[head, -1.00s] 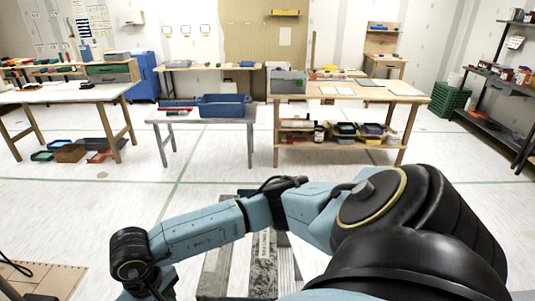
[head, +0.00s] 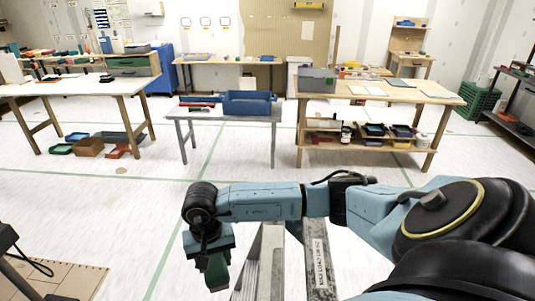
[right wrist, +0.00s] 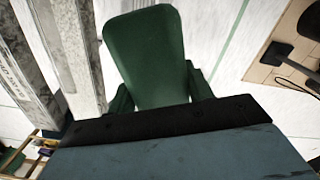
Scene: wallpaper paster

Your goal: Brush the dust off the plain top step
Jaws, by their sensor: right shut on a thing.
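My right gripper (head: 214,272) hangs at the end of the bent blue arm, left of the grey, worn step stand (head: 318,262). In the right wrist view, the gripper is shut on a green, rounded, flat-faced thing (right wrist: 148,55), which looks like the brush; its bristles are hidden. The stand's pale, speckled members (right wrist: 76,45) lie to the left there, apart from the green thing. My arm covers much of the stand in the head view, and I cannot make out the plain top step or any dust. My left gripper is not in view.
A grey table (head: 190,112) with a blue bin (head: 248,103) stands ahead. A wooden workbench (head: 440,98) is right of it and another table (head: 30,92) left. A wooden board (head: 75,281) lies at lower left with a black cable (head: 30,262). The floor between is clear.

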